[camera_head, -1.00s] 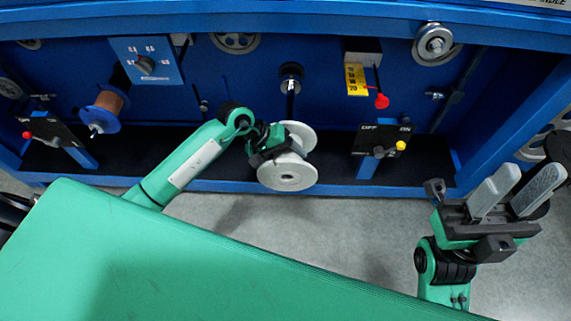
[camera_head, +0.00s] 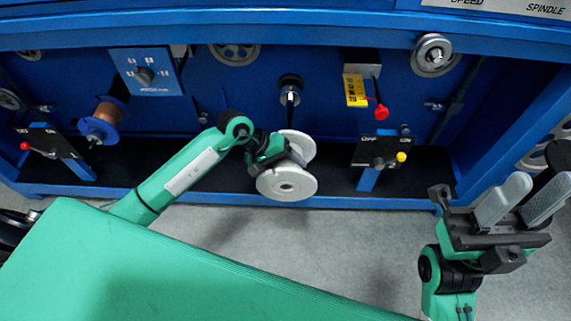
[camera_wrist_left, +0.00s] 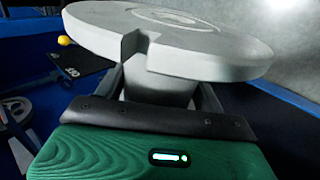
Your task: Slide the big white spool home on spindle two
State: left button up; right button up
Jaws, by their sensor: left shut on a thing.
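The big white spool (camera_head: 288,184) is held out in front of the blue machine, its near flange facing me and tilted upward. My left gripper (camera_head: 277,158) is shut on the spool between its two flanges. In the left wrist view the spool (camera_wrist_left: 200,45) fills the top of the picture, and the gripper's fingers (camera_wrist_left: 160,90) reach up to its core. A black spindle (camera_head: 289,98) sticks out of the machine just above the spool; the spool's far flange is close to its tip, and I cannot tell whether they touch. My right gripper (camera_head: 517,205) is open and empty at the right.
A spool of copper wire (camera_head: 104,121) sits on a spindle at the left. A switch box with a yellow knob (camera_head: 383,157) stands right of the white spool. A yellow tag and red-knobbed lever (camera_head: 381,112) hang above it. Grey floor lies in front.

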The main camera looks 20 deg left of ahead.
pick_arm(q)
jog(key=shift+b, duration=0.75)
dwell(0.8)
dwell(0.4)
jog(key=shift+w+a+b, duration=0.2)
jog(key=shift+w+b, duration=0.45)
jog(key=shift+w, duration=0.05)
jog(key=shift+w+a+b, duration=0.15)
jog(key=shift+w+b, duration=0.45)
jog(key=shift+w, duration=0.05)
jog(key=shift+b, duration=0.4)
jog(key=shift+w, duration=0.15)
jog(key=shift+w+a+b, duration=0.25)
jog(key=shift+w+b, duration=0.4)
jog(key=shift+w+a+b, duration=0.2)
jog(key=shift+w+b, duration=0.45)
